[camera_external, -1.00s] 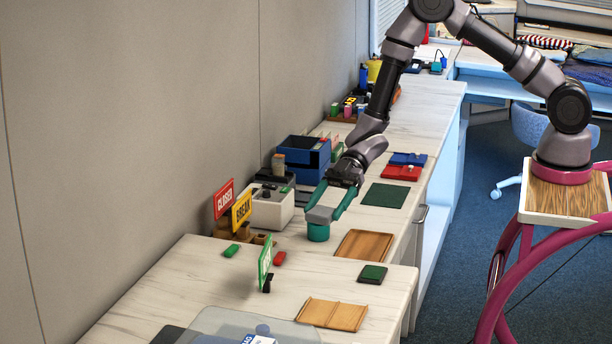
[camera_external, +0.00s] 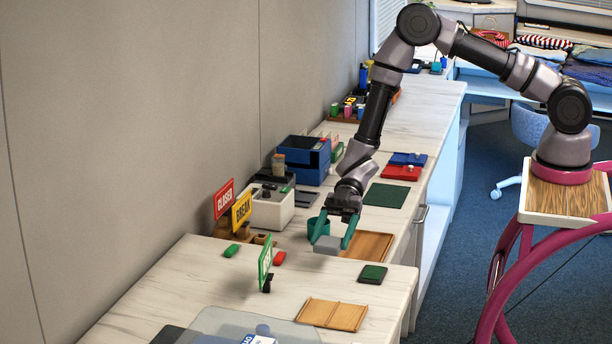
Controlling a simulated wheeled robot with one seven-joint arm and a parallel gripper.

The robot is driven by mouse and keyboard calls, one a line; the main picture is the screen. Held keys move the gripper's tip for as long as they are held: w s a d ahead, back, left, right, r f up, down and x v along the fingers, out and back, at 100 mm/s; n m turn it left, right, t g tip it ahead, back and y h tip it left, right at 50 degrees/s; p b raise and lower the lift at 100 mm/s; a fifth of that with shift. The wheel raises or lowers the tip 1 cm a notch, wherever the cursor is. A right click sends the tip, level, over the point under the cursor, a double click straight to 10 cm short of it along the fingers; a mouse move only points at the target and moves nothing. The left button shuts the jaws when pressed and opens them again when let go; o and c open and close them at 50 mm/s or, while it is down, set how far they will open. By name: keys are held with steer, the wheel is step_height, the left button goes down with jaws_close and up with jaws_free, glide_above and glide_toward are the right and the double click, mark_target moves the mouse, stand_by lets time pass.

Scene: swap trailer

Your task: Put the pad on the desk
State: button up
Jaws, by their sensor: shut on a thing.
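My gripper (camera_external: 329,240) points down over the near part of the pale wood-grain worktop (camera_external: 225,270). Its teal fingers are shut on a small grey block (camera_external: 327,248), which may be the pad. A small dark green pad-like piece (camera_external: 373,272) lies to the right, near the worktop's edge. A light blue desk (camera_external: 484,76) stands at the back right.
A green mat (camera_external: 386,195) and a red case (camera_external: 401,173) lie behind my gripper. A white box (camera_external: 268,209), closed and break signs (camera_external: 241,210) and a green sign (camera_external: 264,260) stand to the left. Another wooden tray (camera_external: 331,314) lies in front.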

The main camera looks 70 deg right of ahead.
mark_target(331, 266)
steer(key=shift+f, duration=2.35)
steer(key=shift+f, duration=0.2)
steer(key=o, duration=1.3)
steer(key=shift+c, duration=0.2)
